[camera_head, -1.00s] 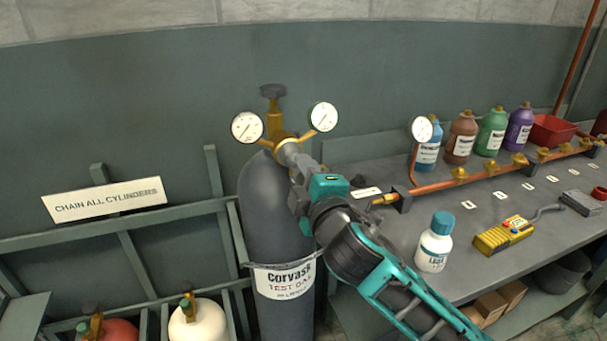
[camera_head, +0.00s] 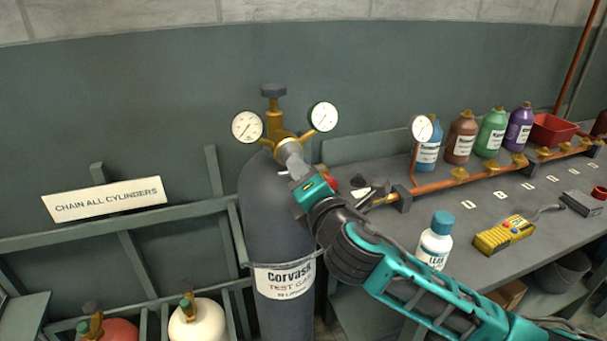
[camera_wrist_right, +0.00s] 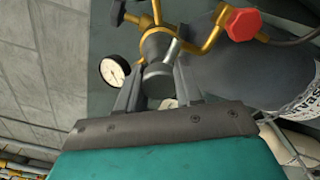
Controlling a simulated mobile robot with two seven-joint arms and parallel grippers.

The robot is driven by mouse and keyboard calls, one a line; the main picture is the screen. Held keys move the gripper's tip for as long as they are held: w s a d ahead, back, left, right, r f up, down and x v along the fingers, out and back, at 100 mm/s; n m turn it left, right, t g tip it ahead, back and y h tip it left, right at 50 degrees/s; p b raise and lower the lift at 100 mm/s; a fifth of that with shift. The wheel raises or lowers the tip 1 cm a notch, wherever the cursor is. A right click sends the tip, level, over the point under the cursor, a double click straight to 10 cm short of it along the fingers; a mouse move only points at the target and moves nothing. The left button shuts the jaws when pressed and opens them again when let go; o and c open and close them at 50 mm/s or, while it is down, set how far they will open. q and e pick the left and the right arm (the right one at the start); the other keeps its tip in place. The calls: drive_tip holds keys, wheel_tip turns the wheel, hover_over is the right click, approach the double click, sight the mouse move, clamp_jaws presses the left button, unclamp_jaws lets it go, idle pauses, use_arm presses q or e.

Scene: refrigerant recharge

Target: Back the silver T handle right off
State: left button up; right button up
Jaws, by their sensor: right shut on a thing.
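The silver T handle (camera_head: 290,152) sits at the front of the brass regulator (camera_head: 279,134) on top of the grey test-gas cylinder (camera_head: 268,225). In the right wrist view, the blunt silver end of the handle (camera_wrist_right: 158,78) shows between my two fingers. My right gripper (camera_head: 297,164) is shut on the handle, which still lines up with the brass body (camera_wrist_right: 157,44). The fingers hide part of the handle, so I cannot see its thread. My left gripper is not in view.
Two round gauges, left (camera_head: 247,127) and right (camera_head: 323,116), flank the regulator. A red knob (camera_wrist_right: 240,24) is close by in the wrist view.

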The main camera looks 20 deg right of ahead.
drive_tip(key=shift+n, duration=0.4)
drive_tip(key=o, duration=1)
drive_tip(key=shift+o, duration=0.2)
drive_tip(key=s+b, duration=0.1)
drive_tip(key=s, duration=1.2)
drive_tip(key=shift+d, duration=0.25)
drive_tip(key=shift+f, duration=0.15)
